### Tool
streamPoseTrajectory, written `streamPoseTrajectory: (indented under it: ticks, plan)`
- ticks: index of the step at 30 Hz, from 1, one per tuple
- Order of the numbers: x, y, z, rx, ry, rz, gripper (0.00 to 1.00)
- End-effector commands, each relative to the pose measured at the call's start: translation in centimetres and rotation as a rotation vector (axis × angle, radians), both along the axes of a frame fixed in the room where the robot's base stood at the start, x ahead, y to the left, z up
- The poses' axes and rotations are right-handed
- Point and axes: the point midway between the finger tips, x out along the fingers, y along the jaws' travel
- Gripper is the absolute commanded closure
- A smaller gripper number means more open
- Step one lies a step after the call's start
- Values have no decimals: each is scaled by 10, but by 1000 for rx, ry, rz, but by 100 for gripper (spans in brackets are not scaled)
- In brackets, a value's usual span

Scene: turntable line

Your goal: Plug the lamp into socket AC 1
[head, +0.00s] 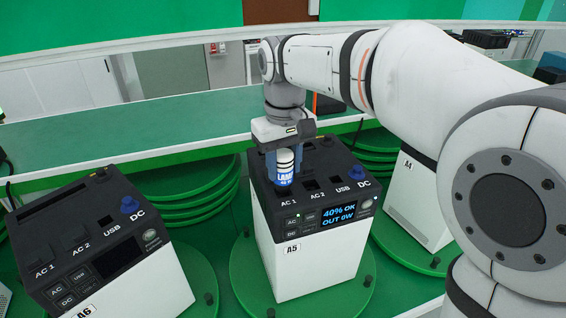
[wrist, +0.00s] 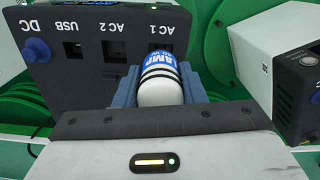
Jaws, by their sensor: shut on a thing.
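The lamp (head: 285,172) is a white cylinder with a blue "LAMP" label. My gripper (head: 284,160) is shut on it from above with blue fingers on both sides. The lamp stands roughly upright over socket AC 1 of power station A5 (head: 305,262). In the wrist view the lamp (wrist: 158,88) sits between the fingers, its far end at socket AC 1 (wrist: 158,46), which it partly covers. I cannot tell whether its prongs are inside the socket. Socket AC 2 (wrist: 116,48) beside it is empty. A5's screen (head: 339,213) reads "40% OK, OUT 0W".
Station A6 (head: 140,285) stands at the left with a dark screen, and station A4 (head: 413,205) at the right, partly behind my arm. A5 stands on a green turntable (head: 243,285). Blue DC knobs (head: 357,172) stick up on the stations. A green counter (head: 110,125) runs behind.

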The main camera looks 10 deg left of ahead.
Motion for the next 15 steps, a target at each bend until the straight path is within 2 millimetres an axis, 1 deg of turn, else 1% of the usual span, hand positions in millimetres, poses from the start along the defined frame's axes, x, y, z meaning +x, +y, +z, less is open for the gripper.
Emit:
streamPoseTrajectory:
  ticks: [8, 15]
  plan:
    - [0, 0, 0, 1, -1, 1, 90]
    - [0, 1, -4, 1, -1, 1, 90]
